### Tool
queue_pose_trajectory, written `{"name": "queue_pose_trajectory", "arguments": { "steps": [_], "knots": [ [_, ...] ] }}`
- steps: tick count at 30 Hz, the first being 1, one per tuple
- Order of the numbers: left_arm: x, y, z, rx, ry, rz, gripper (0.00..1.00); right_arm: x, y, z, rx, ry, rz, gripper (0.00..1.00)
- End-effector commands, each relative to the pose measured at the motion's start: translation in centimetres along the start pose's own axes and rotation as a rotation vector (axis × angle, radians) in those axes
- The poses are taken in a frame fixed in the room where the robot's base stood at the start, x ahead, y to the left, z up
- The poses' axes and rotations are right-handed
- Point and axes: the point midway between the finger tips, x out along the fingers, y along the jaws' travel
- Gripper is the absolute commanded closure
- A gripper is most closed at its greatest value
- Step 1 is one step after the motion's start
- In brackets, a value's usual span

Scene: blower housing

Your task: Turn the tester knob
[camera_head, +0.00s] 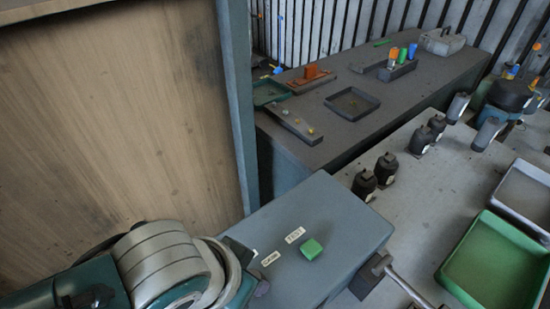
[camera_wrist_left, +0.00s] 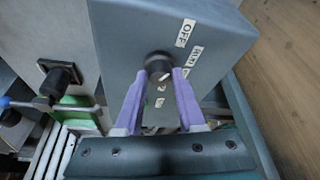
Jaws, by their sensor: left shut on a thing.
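The tester is a blue-grey box (camera_head: 325,215) in the lower middle of the head view, with a green button (camera_head: 311,249) and white labels on top. In the left wrist view its face (camera_wrist_left: 125,35) carries the black tester knob (camera_wrist_left: 158,66), which has a white pointer mark, and white labels, one reading OFF. The purple fingers of my left gripper (camera_wrist_left: 160,88) are on both sides of the knob, shut on it. In the head view my left arm comes in at bottom left; its fingertips and the knob are hidden there. My right gripper is not in view.
A wooden panel with a blue-grey post (camera_head: 238,110) stands left of the tester. Behind is a dark bench (camera_head: 320,145) with trays and small parts. At right, a grey table (camera_head: 430,215) holds several black fittings and a green tray (camera_head: 495,262). A metal lever (camera_head: 405,285) sits beside the tester.

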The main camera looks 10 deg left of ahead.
Motion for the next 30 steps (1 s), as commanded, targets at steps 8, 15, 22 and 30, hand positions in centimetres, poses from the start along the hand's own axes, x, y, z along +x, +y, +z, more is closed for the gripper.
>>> {"name": "queue_pose_trajectory", "arguments": {
  "steps": [8,15,22,30],
  "knots": [
    [-0.05,0.15,-0.10,-0.075,0.002,-0.029,1.00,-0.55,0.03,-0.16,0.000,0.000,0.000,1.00],
    [0.01,0.11,-0.07,-0.089,0.002,-0.036,1.00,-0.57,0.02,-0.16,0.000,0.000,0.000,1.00],
    [0.02,0.10,-0.07,-0.089,0.002,-0.035,1.00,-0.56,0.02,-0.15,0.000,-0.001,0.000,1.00],
    [0.02,0.08,-0.06,-0.087,0.001,-0.035,0.32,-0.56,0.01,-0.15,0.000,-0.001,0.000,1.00]
  ]
}}
